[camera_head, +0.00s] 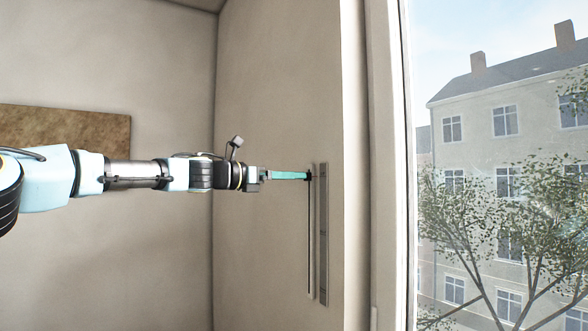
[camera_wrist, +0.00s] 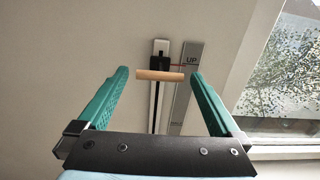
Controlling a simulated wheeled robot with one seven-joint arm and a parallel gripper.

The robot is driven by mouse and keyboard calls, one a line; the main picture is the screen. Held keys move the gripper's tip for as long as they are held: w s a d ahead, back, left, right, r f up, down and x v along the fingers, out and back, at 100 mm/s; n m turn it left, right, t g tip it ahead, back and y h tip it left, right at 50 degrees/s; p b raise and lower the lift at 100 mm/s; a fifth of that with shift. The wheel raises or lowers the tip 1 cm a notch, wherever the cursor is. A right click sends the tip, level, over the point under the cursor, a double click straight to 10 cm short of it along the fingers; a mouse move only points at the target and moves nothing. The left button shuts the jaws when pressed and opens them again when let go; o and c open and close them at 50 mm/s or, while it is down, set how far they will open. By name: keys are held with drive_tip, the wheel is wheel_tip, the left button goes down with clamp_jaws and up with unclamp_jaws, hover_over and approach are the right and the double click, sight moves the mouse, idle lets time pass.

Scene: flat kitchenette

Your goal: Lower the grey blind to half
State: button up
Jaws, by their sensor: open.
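A slider with a wooden crossbar handle (camera_wrist: 147,75) sits near the top of a dark vertical slot in a narrow wall track (camera_head: 309,240). A grey scale plate (camera_head: 323,270) runs beside the track; in the wrist view the plate (camera_wrist: 187,88) reads "UP" near its top, with a red mark level with the slider. Lower lettering is too small to read. My gripper (camera_head: 305,176) is open at the track's top. In the wrist view its green fingers (camera_wrist: 158,73) stand either side of the handle, with a gap at each end. The grey blind is not visible.
A tall window (camera_head: 500,200) stands right of the track, its visible glass uncovered, with a building and tree outside. The window frame (camera_head: 385,200) lies between. A brown board (camera_head: 70,128) hangs on the left wall.

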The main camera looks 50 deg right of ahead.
drive_tip(key=shift+p+x, duration=0.35)
drive_tip(key=shift+x, duration=0.9)
drive_tip(key=shift+c, duration=0.4)
clamp_jaws()
